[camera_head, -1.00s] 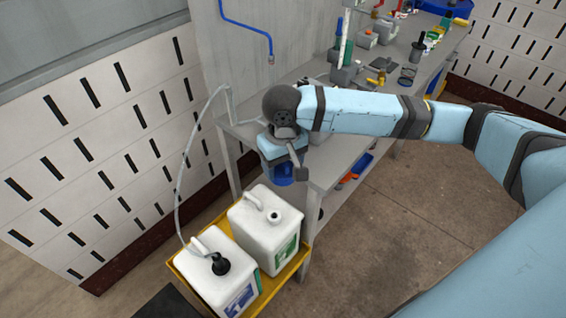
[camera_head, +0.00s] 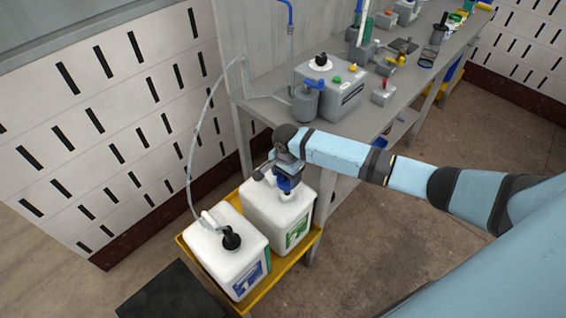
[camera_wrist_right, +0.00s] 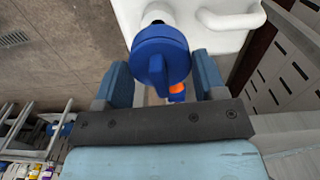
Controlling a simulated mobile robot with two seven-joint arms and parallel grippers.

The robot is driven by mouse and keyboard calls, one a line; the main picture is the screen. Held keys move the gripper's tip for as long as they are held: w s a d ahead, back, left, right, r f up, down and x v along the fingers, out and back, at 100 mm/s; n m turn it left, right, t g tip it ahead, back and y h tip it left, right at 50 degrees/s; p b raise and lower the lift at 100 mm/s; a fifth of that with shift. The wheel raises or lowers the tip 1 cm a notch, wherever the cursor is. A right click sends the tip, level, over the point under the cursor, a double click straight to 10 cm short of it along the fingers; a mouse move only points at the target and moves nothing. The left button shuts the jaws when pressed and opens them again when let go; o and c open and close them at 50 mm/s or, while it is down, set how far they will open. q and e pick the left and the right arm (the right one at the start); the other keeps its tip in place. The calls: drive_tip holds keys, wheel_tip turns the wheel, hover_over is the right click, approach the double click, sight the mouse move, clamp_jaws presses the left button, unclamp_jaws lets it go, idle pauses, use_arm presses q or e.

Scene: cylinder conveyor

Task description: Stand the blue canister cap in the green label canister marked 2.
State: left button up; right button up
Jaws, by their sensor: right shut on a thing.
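My right gripper (camera_head: 287,183) is above the white green-label canister (camera_head: 262,205), near its top opening. The gripper is shut on the blue canister cap (camera_wrist_right: 160,52), which shows between its two fingers in the right wrist view. In that view the cap lies close to the canister's dark opening (camera_wrist_right: 156,17) and partly covers it. I cannot tell whether the cap touches the neck. The green label (camera_head: 297,231) faces right on the canister's front. My left gripper is not in view.
A blue-label canister (camera_head: 220,258) with a black cap and hose stands beside it, in the same yellow tray (camera_head: 284,274). The grey workbench (camera_head: 375,122) behind holds a grey box (camera_head: 338,92) and several small items. Open floor (camera_head: 400,240) lies to the right.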

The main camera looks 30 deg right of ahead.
sight(287, 179)
drive_tip(key=shift+s+d+f+m, duration=0.15)
drive_tip(key=shift+f+m, duration=0.25)
drive_tip(key=shift+f, duration=0.45)
drive_tip(key=shift+r+p, duration=0.15)
drive_tip(key=shift+p, duration=0.25)
drive_tip(key=shift+f, duration=1.5)
drive_tip(key=shift+f+b, duration=0.45)
drive_tip(key=shift+f, duration=0.45)
drive_tip(key=shift+p, duration=0.65)
drive_tip(key=shift+p, duration=0.35)
